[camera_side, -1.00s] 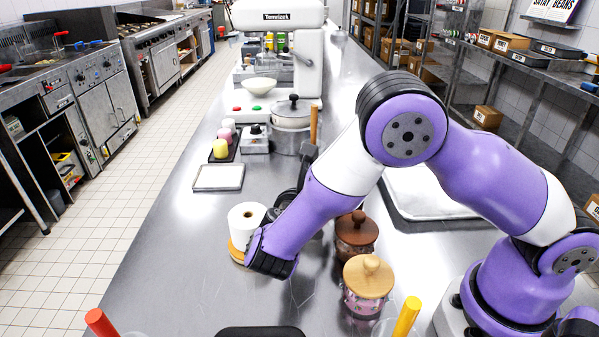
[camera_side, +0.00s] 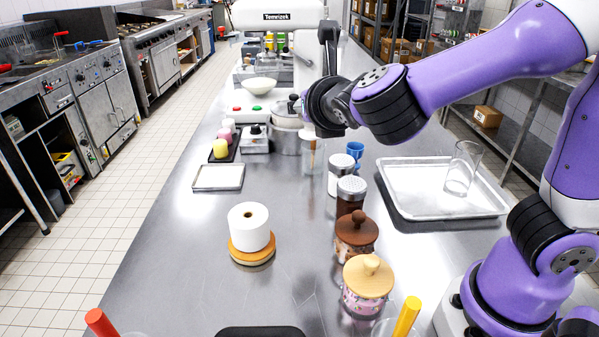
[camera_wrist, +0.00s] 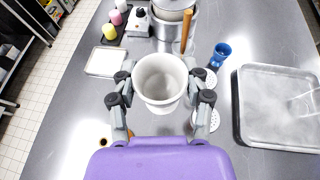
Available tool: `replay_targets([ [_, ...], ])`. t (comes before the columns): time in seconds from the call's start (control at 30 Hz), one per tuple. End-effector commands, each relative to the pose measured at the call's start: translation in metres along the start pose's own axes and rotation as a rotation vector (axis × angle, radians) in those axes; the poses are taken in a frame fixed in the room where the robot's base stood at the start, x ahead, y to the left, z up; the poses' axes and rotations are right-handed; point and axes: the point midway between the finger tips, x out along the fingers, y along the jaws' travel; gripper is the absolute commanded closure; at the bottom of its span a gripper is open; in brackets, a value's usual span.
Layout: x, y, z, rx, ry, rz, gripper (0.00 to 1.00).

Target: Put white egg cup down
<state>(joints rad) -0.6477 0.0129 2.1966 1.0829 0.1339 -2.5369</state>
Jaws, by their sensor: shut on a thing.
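The white egg cup (camera_wrist: 161,80) is in the middle of the wrist view, its open round mouth towards the camera. My gripper (camera_wrist: 160,92) has a finger on each side of it and is shut on it. In the side view my gripper (camera_side: 328,103) is in front of the pot, above the counter. The egg cup cannot be made out there. A blue egg cup (camera_side: 355,151) stands on the counter to the right of my gripper; it also shows in the wrist view (camera_wrist: 222,52).
A clear glass (camera_side: 312,160) and two shakers, white (camera_side: 341,178) and brown (camera_side: 350,197), stand close below my gripper. A large metal tray (camera_side: 405,206) is right. A small white-topped tray (camera_side: 218,178) is left. Bare counter lies around the white roll (camera_side: 249,227).

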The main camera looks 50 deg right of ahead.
Motion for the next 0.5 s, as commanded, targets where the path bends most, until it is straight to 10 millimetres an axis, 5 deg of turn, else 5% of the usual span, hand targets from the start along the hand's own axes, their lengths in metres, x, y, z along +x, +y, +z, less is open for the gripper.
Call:
replay_targets([
  [0.27,-0.019,0.011,0.023,-0.075,-0.003,0.2,0.93],
  [0.5,-0.031,0.064,0.024,-0.172,0.001,0.411,0.93],
])
